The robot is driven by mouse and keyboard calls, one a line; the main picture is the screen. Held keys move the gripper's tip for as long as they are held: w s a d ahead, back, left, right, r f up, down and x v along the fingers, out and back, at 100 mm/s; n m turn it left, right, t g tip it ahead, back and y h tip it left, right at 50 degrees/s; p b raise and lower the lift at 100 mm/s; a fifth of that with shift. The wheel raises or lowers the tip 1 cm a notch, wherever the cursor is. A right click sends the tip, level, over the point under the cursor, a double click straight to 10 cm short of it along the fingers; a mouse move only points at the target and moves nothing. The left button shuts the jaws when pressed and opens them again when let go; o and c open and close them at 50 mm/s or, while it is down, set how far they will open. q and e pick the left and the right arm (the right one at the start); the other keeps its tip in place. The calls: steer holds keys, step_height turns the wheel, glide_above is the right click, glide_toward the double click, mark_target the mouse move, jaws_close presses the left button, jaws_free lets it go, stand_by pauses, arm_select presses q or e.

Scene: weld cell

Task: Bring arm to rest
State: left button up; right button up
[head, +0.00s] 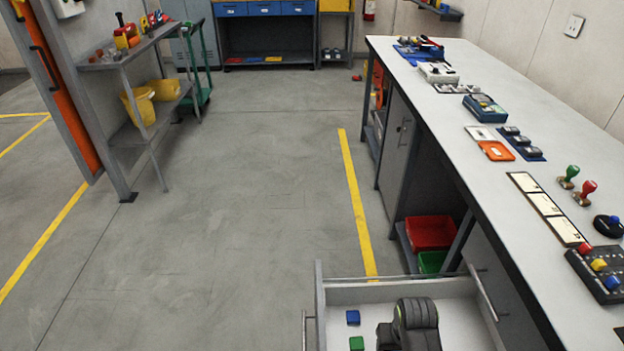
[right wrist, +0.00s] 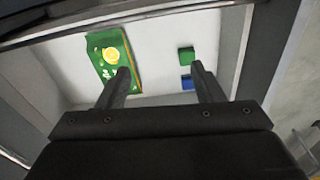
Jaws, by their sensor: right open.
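My right gripper (right wrist: 159,69) is open and empty over an open white drawer (right wrist: 160,50). In the head view my dark right wrist hangs over the drawer (head: 350,294) at the bottom, and its fingertips are hidden. In the right wrist view a green packet (right wrist: 103,60) with a yellow round mark lies by the left finger. A green block (right wrist: 187,56) and a blue block (right wrist: 187,83) lie by the right finger. The head view also shows the blue block (head: 353,317) and the green block (head: 356,343). My left gripper is not in view.
A long workbench (head: 420,110) runs along the right, with stamps (head: 588,188), cards (head: 545,205) and a button box (head: 600,265) on top. Red (head: 431,232) and green (head: 432,261) bins sit below it. A shelf rack (head: 140,95) stands at the left. The middle floor is clear.

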steer(key=s+d+r+t+h, duration=0.1)
steer(key=s+d+r, duration=0.4)
steer(key=s, duration=0.4)
steer(key=s+d+r+t+h, duration=0.1)
steer(key=s+d+r+t, duration=0.1)
steer(key=s+d+r, duration=0.55)
step_height(320, 180, down, 26)
steer(key=s+g, duration=0.2)
steer(key=s+a+f+y, duration=0.1)
steer(key=s+f, duration=1.4)
steer(key=shift+a+f+g+p, duration=0.25)
steer(key=shift+f+g+p, duration=0.05)
steer(key=shift+f+g, duration=0.1)
steer(key=shift+o, duration=0.5)
steer(key=shift+w, duration=0.1)
